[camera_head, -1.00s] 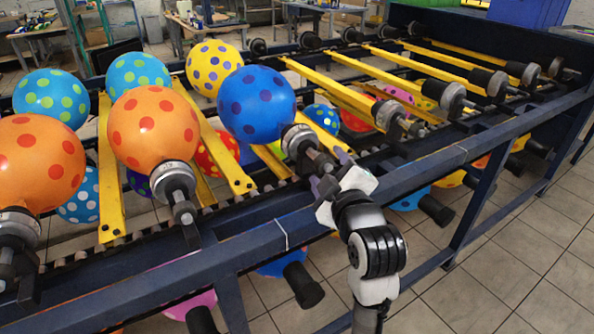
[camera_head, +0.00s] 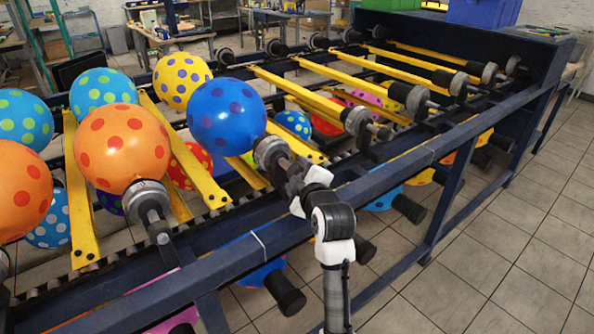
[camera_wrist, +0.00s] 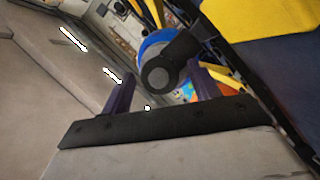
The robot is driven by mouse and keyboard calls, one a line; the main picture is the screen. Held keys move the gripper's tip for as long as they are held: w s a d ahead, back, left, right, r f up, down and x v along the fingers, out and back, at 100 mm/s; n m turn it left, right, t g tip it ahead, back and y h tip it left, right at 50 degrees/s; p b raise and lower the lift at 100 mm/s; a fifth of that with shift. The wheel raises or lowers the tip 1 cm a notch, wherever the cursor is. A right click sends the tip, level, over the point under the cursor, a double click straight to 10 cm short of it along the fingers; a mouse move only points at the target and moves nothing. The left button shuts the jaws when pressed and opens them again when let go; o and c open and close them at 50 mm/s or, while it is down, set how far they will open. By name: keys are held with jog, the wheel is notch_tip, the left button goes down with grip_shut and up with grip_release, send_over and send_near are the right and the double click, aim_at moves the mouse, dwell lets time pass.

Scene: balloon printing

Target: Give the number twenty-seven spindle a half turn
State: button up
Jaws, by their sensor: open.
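A blue balloon with dark dots (camera_head: 227,116) sits on a grey and black spindle (camera_head: 270,154) on the near side of the rack. My gripper (camera_head: 294,177) is at the outer end of this spindle. In the wrist view the spindle's round dark end (camera_wrist: 158,76) shows between the two fingers of my gripper (camera_wrist: 160,88). The fingers stand apart, one on each side of it. I cannot tell whether either finger touches it. No number is readable on the spindle.
An orange balloon (camera_head: 122,148) on its own spindle (camera_head: 148,201) is to the left. A bare spindle (camera_head: 362,124) is to the right. The dark blue rail (camera_head: 370,188) runs under my wrist. The tiled floor (camera_head: 490,250) at right is clear.

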jog(key=shift+w+a+f, duration=0.15)
jog(key=shift+w+a, duration=0.05)
jog(key=shift+w, duration=0.45)
jog(key=c, duration=1)
